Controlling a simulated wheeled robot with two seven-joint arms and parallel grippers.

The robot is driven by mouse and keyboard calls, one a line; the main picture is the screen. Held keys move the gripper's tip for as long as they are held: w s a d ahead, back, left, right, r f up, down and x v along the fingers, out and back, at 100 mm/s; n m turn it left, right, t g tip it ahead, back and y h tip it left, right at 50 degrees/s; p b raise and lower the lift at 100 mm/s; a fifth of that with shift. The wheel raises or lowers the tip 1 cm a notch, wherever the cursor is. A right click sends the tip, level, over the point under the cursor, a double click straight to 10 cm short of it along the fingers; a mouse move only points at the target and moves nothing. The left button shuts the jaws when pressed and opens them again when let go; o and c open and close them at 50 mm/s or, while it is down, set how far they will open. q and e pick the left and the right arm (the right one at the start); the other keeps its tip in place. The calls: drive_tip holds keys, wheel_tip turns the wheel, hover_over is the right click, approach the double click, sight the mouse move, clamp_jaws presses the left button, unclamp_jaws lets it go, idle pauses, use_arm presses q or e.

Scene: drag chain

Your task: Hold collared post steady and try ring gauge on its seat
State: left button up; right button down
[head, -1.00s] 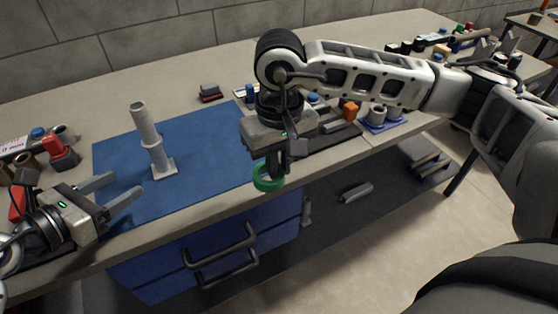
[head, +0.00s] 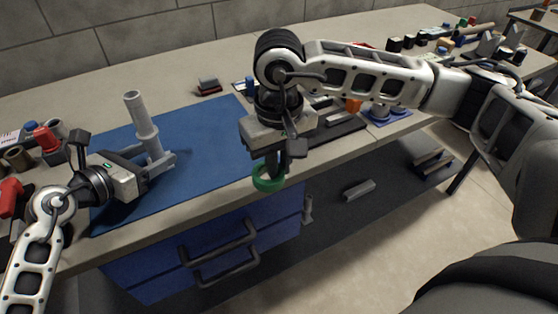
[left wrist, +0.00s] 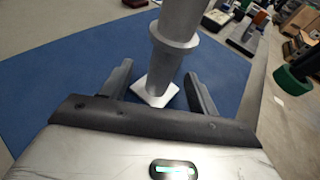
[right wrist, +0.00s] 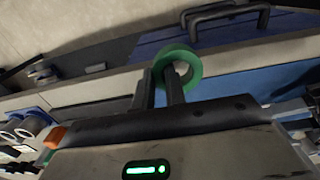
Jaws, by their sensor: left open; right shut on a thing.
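The grey collared post (head: 145,125) stands upright on the blue mat, with its collar partway up and a square base. It also shows in the left wrist view (left wrist: 180,25). My left gripper (head: 160,163) is open, with its fingers low on either side of the post, below the collar; contact cannot be told. The green ring gauge (head: 268,184) hangs from my right gripper (head: 272,165), which is shut on its rim near the table's front edge.
The blue mat (head: 205,150) is clear between the post and the ring. A dark red and grey block (head: 208,86) lies behind the mat. Red, blue and brown parts (head: 45,140) crowd the left end. Trays with parts lie beyond my right gripper. Blue drawers (head: 200,250) are below the table edge.

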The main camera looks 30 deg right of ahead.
use_arm(q)
drive_tip(key=shift+w+d, duration=0.15)
drive_tip(key=shift+d, duration=0.05)
use_arm(e)
drive_tip(key=shift+f, duration=0.1)
use_arm(q)
drive_tip(key=c, duration=1)
drive_tip(key=shift+c, duration=0.2)
use_arm(e)
drive_tip(key=w+a+r+m, duration=0.4)
drive_tip(key=w+a+r, duration=0.5)
drive_tip(key=w, duration=0.4)
drive_tip(key=w+a+r+m, duration=0.2)
drive_tip(key=a+r+m, duration=0.3)
drive_tip(key=a+r, duration=0.3)
wheel_tip(320, 180, up, 3)
drive_tip(key=shift+a+r, duration=0.1)
drive_tip(key=shift+a, duration=0.15)
drive_tip(key=shift+w, duration=0.1)
